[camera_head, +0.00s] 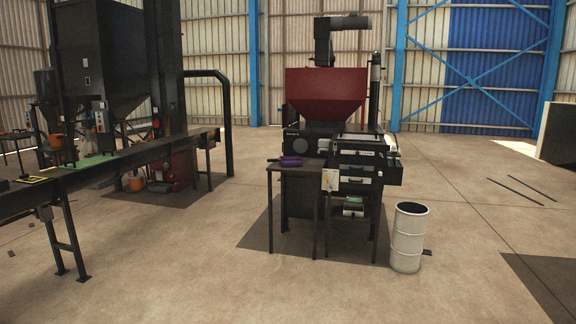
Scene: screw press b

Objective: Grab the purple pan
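A small purple pan (291,161) lies on a dark metal table (277,168) at the front left of the press machine. A dark part, perhaps its handle, points to the left. The pan is small in the picture and its inside cannot be made out. Neither of my grippers shows in the head view.
The press with its red hopper (325,92) stands behind the table. Dark drawers (357,170) are right of the pan. A white barrel (408,240) stands at the right. A long dark conveyor (110,165) runs along the left. The floor in front (330,295) is clear.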

